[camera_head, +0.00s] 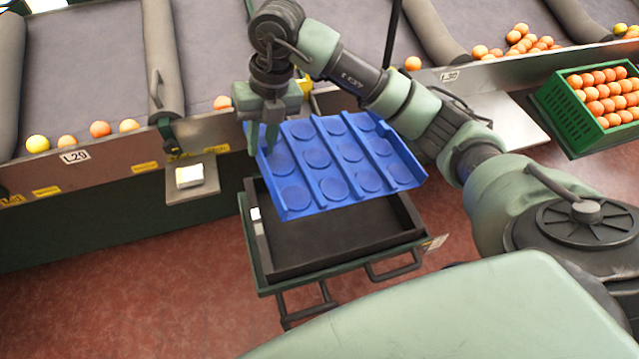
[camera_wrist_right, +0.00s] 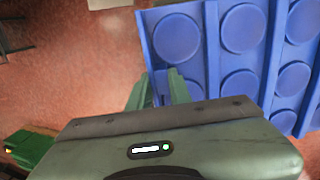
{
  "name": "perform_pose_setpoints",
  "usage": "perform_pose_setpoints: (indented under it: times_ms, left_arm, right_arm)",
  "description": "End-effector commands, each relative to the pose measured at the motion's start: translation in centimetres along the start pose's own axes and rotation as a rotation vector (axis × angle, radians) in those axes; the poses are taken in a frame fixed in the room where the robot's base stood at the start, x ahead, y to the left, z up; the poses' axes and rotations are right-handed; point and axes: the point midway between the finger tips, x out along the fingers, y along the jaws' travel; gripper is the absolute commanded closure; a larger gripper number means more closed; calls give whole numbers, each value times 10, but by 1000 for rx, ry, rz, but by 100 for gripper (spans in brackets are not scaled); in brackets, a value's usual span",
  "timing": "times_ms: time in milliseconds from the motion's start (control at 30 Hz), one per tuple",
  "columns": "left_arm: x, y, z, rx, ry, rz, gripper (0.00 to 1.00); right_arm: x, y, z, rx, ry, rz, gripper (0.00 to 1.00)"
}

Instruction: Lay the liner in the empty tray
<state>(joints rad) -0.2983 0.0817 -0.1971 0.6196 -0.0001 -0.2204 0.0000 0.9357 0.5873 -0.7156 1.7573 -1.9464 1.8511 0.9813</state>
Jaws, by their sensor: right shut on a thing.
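The liner (camera_head: 335,160) is a blue sheet with rows of round cups. My right gripper (camera_head: 262,145) is shut on its left edge and holds it tilted above the tray. The right wrist view shows the liner (camera_wrist_right: 212,60) beside the fingers of my right gripper (camera_wrist_right: 158,92). The tray (camera_head: 330,248) is black and shallow, on a green-framed stand below the liner. Its visible floor is bare; the liner hides its back part. My left gripper is not in view.
A green crate (camera_head: 566,125) full of oranges stands at the right. Sorting lanes with loose oranges (camera_head: 100,129) run along the back. A small shelf (camera_head: 192,182) with a white stack juts out left of the tray. Red floor is free at the left.

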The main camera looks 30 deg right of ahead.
Motion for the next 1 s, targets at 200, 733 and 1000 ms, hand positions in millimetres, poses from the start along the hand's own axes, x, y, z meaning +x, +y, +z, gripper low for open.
perform_pose_setpoints:
  times_ms: [200, 733, 1000]
  left_arm:
    - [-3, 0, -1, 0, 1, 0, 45]
    - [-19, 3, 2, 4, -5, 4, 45]
    - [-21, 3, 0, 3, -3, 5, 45]
  right_arm:
    - [2, 2, 3, 110, -24, 3, 100]
    - [127, -28, -2, 111, -23, 3, 100]
    - [150, -34, -2, 109, -26, 3, 100]
